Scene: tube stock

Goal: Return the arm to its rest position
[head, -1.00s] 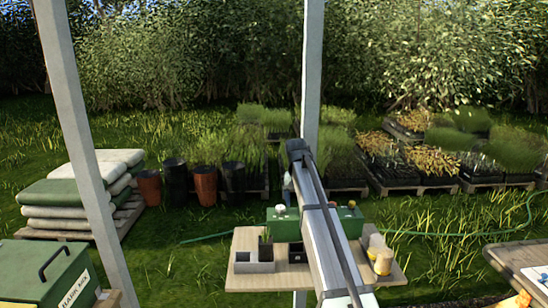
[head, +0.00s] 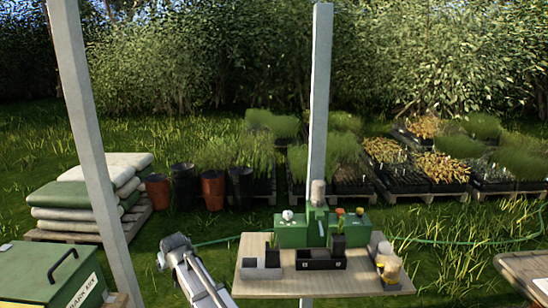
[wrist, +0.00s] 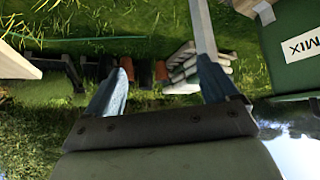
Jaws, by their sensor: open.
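My arm (head: 193,272) shows in the head view at the bottom, left of the wooden work table (head: 262,289) and apart from it. My gripper (wrist: 164,78) shows in the wrist view with its two fingers spread wide and nothing between them but distant grass, pots and sacks. The wrist picture is upside down, with sky at the bottom. The gripper's fingers cannot be made out in the head view.
The table bears a grey tray (head: 262,272), a black tray (head: 318,262), green boxes (head: 292,234) and a yellow-labelled jar (head: 390,270). A green crate (head: 50,280) stands at lower left. A white post (head: 90,150) rises between crate and arm.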

